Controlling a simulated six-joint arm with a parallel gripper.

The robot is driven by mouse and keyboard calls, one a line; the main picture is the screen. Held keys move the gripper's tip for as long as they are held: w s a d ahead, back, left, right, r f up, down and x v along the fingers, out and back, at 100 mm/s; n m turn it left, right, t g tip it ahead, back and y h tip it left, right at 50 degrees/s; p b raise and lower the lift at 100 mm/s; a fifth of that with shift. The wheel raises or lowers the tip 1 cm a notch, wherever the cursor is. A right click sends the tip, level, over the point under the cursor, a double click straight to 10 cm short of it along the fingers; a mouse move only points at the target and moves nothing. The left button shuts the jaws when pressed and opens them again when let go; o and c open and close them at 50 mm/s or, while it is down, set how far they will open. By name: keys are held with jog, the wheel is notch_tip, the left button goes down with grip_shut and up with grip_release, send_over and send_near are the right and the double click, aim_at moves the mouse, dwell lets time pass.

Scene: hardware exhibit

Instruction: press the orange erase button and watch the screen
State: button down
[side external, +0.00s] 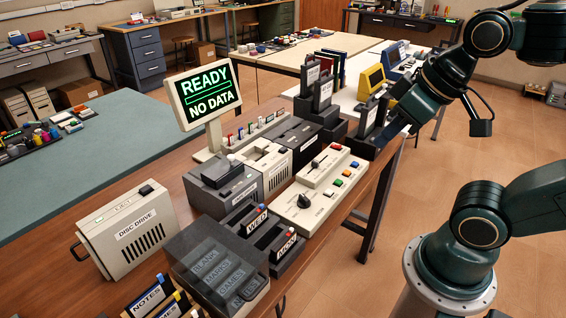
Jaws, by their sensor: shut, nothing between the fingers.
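A beige control panel (312,204) with a black knob and a slider lies in the middle of the bench. A row of small coloured buttons (338,182) runs along its right side, with orange among the colours; the labels are too small to read. My gripper (390,133) is shut and empty at the bench's right edge, beyond the panel and apart from the buttons. Its fingertips are small and dark against the dark holder there.
A disc drive (128,229) stands front left. A clear-lidded box (218,262) of labelled cartridges and cartridge slots (262,235) sit in front of the panel. Upright dark cartridges (322,92) stand behind it. A dark holder (368,132) is close to my gripper.

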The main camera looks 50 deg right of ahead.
jog(key=shift+w, duration=0.1)
jog(key=m+t, duration=0.2)
jog(key=m, duration=0.6)
send_over(349, 173)
notch_tip(349, 173, down, 17)
jog(key=shift+d+r+y, duration=0.1)
jog(key=shift+r+y, duration=0.05)
jog(key=shift+y, duration=0.25)
jog(key=shift+f, duration=4.4)
